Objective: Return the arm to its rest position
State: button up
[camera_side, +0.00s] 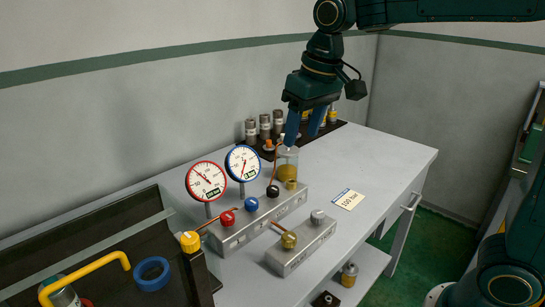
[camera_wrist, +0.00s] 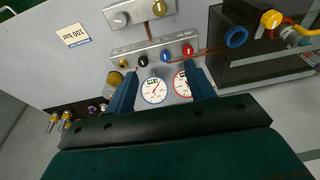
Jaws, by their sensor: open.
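My gripper (camera_side: 304,132) hangs over the back part of the grey bench, with its two blue fingers spread and nothing between them. In the side view the fingertips are just above a clear jar with yellowish content (camera_side: 287,168); I cannot tell the exact gap. In the wrist view my gripper (camera_wrist: 162,76) frames a blue-rimmed gauge (camera_wrist: 154,90) and a red-rimmed gauge (camera_wrist: 183,82), which lie beyond the fingers. The gauges stand upright on the bench in the side view, the red one (camera_side: 206,181) left of the blue one (camera_side: 242,162).
A long metal block with coloured knobs (camera_side: 258,220) and a shorter block (camera_side: 302,246) lie on the bench, near a "100 bar" card (camera_side: 347,200). Grey cylinders (camera_side: 265,127) stand behind. Space above the bench's right end is free.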

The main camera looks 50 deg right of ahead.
jog(key=s+d+f+t, duration=0.1)
jog(key=s+d+f, duration=0.1)
jog(key=s, duration=0.8)
jog(key=s+d+f+t, duration=0.2)
jog(key=s+d+f, duration=0.1)
jog(key=s, duration=0.6)
jog(key=shift+s, duration=0.4)
jog(key=shift+w, duration=0.15)
